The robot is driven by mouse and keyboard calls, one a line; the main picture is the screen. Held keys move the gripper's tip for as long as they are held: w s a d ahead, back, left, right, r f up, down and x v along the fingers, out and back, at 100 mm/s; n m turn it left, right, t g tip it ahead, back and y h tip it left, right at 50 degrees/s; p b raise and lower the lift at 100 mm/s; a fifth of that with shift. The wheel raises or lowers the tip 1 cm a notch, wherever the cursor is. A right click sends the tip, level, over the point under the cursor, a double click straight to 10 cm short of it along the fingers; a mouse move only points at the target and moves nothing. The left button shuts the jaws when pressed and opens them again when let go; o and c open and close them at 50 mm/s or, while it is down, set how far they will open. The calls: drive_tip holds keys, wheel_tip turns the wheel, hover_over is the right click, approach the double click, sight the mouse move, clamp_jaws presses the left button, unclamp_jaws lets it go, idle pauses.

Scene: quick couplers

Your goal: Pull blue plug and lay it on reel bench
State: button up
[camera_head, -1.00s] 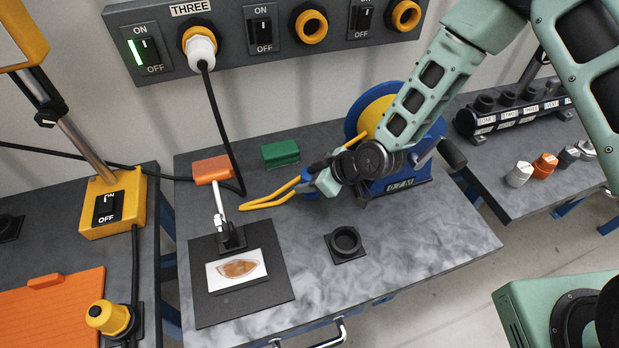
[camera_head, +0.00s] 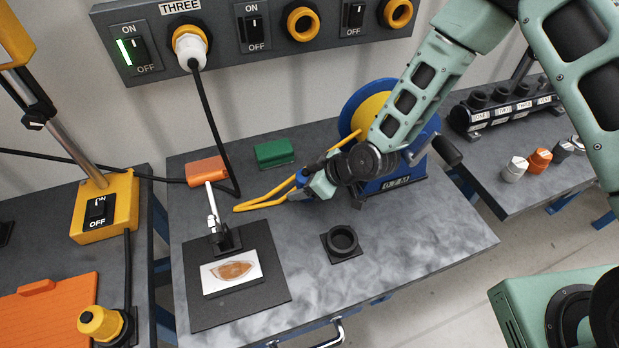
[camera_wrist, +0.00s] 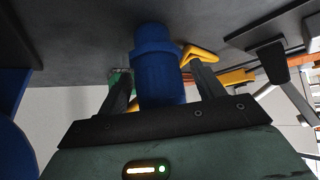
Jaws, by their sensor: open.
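The blue plug (camera_wrist: 157,72) is on the end of a yellow hose. In the head view the blue plug (camera_head: 302,177) is low over or on the reel bench (camera_head: 420,225), beside the hose loop; contact with the bench is unclear. My gripper (camera_wrist: 160,78) is open, with one finger on each side of the plug. In the head view my gripper (camera_head: 308,181) partly hides the plug. The yellow hose (camera_head: 265,199) loops on the bench and runs back to the blue reel (camera_head: 372,105).
A green block (camera_head: 274,153) and an orange-handled tool (camera_head: 207,172) stand left of the reel. A black ring holder (camera_head: 342,242) sits in front. A wall panel (camera_head: 220,45) with switches and sockets is behind. The bench's front right is clear.

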drive_tip(key=b+v, duration=0.1)
drive_tip(key=v, duration=1.6)
drive_tip(key=shift+d, duration=0.2)
drive_tip(key=shift+s+r, duration=0.1)
